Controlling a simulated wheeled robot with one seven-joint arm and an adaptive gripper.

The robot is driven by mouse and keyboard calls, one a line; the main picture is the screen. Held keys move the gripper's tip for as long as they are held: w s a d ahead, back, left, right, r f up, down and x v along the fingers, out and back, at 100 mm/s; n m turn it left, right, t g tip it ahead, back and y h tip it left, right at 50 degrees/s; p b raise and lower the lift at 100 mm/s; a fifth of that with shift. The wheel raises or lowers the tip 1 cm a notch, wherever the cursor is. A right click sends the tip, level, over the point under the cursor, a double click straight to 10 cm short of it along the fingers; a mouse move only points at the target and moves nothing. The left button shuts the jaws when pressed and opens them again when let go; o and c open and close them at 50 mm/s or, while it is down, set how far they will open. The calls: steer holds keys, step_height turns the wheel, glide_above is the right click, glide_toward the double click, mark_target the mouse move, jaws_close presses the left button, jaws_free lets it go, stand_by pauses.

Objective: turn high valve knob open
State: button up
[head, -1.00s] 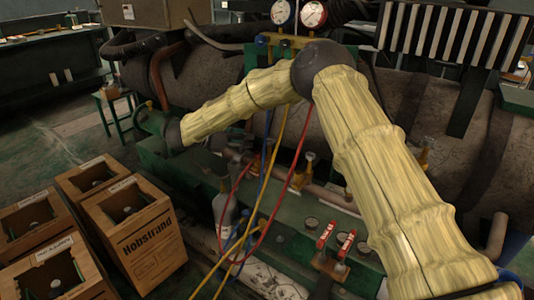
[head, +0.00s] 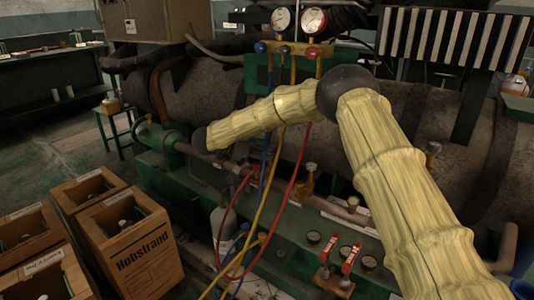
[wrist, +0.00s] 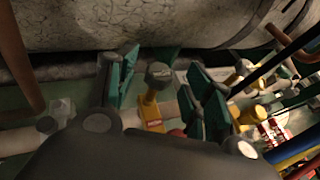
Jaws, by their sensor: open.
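In the wrist view, a dark grey round knob (wrist: 159,74) tops a yellow valve body with a small red label low on it. My gripper (wrist: 163,66) is open, its green fingers apart on either side of this knob; I cannot tell whether either touches it. In the head view my arm reaches left in front of the pipework, and my gripper cannot be made out there. The gauge manifold in the head view has a red knob (head: 312,53) on its right and a blue knob (head: 261,47) on its left. I cannot tell for certain which knob is the high valve's.
Red, yellow and blue hoses (head: 270,190) hang from the manifold close to my arm. A brass valve (head: 309,182) stands on the pipe. Red-handled valves (head: 350,258) sit at the front. Wooden boxes (head: 143,252) stand at lower left. A large dark cylinder (head: 205,88) lies behind.

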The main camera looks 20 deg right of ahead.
steer(key=shift+x, duration=0.8)
steer(key=c, duration=1)
